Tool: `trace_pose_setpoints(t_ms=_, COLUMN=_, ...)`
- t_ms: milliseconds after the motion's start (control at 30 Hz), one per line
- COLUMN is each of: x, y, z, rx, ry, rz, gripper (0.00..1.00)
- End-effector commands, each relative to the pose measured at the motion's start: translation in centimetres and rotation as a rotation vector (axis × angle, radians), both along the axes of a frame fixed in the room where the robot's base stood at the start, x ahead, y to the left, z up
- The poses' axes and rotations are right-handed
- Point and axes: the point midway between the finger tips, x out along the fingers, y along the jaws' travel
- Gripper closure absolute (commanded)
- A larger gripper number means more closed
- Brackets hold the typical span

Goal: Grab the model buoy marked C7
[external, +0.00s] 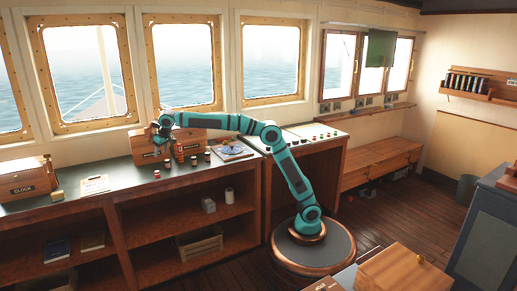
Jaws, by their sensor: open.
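Several small model buoys, red, dark and greenish, stand on the dark counter top, among them a red one (157,174), a dark one (193,161) and another at the right (207,156). Their markings are too small to read, so I cannot tell which is C7. My gripper (161,141) is open, at the end of my teal arm stretched left over the counter. It is above and near the left part of the buoy group, in front of a wooden box (141,152). Its fingertips are small, and I see nothing held between them.
A wooden box marked CLOCK (28,181) and a sheet or clipboard (96,185) lie on the counter at the left. A colourful flat item (232,153) lies right of the buoys. A console with small knobs (305,137) adjoins at the right. Windows line the back.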

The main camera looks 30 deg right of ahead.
Motion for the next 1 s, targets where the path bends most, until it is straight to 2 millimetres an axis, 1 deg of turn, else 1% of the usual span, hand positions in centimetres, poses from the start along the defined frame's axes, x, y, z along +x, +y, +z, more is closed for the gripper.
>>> trace_pose_setpoints(t_ms=33, x=0.3, y=0.1, z=-0.8, rx=-0.003, ry=0.001, rz=-0.001, gripper=0.44)
trace_pose_setpoints(t_ms=200, x=1.2, y=0.8, z=-3.7, rx=-0.003, ry=0.001, rz=-0.001, gripper=0.44)
trace_pose_setpoints(t_ms=400, x=2.3, y=1.6, z=-6.9, rx=-0.003, ry=0.001, rz=-0.001, gripper=0.44)
trace_pose_setpoints(t_ms=533, x=2.9, y=2.1, z=-8.8, rx=-0.002, ry=0.001, rz=0.0, gripper=0.44)
trace_pose_setpoints(t_ms=633, x=3.3, y=2.4, z=-9.8, rx=-0.001, ry=0.0, rz=0.0, gripper=0.44)
trace_pose_setpoints(t_ms=867, x=3.6, y=2.5, z=-10.7, rx=-0.001, ry=0.0, rz=0.0, gripper=0.44)
trace_pose_setpoints(t_ms=1000, x=4.0, y=2.7, z=-11.8, rx=-0.001, ry=0.0, rz=0.0, gripper=0.44)
